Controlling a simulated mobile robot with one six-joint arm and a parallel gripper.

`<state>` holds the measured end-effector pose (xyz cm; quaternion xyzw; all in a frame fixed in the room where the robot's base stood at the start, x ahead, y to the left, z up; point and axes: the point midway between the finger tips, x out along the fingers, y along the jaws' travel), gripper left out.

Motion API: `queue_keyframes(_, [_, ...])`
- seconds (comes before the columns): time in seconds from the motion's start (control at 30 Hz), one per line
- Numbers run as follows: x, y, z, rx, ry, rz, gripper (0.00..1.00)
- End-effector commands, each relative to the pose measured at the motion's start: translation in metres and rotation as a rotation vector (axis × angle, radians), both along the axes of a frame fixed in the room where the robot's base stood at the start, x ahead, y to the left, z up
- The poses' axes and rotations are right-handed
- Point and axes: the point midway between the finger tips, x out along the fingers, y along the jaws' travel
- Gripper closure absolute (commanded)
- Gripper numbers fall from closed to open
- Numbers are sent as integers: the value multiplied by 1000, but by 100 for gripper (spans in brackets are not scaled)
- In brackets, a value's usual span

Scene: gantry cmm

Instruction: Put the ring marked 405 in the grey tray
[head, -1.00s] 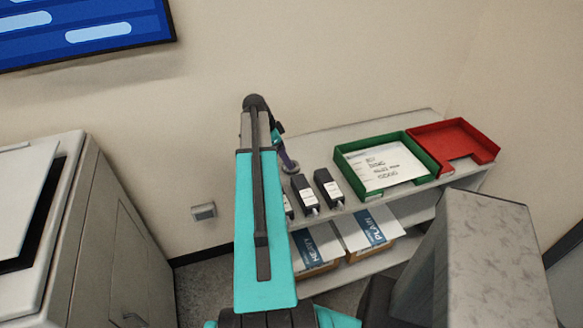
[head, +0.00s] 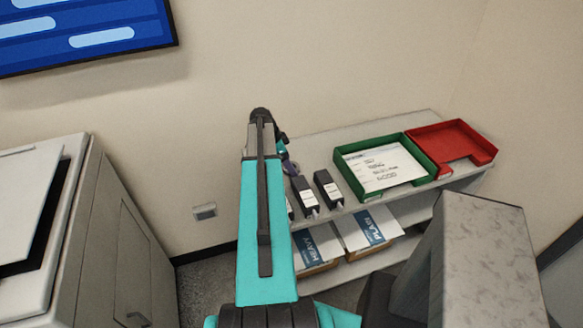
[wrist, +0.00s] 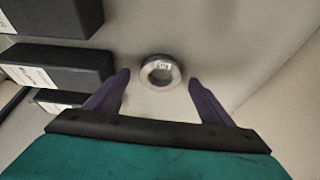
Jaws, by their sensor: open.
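A small silver ring (wrist: 160,72) lies on the pale shelf top in the wrist view. A short dark mark shows on its face, too small to read. My gripper (wrist: 158,80) is open and empty, with one purple finger on each side of the ring's near edge and a gap to both. In the head view my gripper (head: 287,163) is low over the left end of the shelf, partly behind my arm, and the ring cannot be made out there. No grey tray shows in either view.
Black boxes with white labels (head: 328,186) stand close to the right of my gripper in the head view; they also show at left in the wrist view (wrist: 55,65). A green tray (head: 424,160) with a paper and a red tray (head: 483,146) stand further right. A wall is behind.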

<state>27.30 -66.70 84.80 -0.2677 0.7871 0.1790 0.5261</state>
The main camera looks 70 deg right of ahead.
Motion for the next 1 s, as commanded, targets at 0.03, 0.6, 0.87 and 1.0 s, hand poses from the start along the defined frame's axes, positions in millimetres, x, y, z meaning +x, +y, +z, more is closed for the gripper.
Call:
queue_keyframes(0.03, [-1,-1,-3,1,1,0,24])
queue_keyframes(0.6, [-4,-3,-10,-1,0,-2,24])
queue_keyframes(0.87, [-4,-3,-10,0,0,-2,43])
queue_keyframes(1.0, [-5,-3,-10,0,0,-2,67])
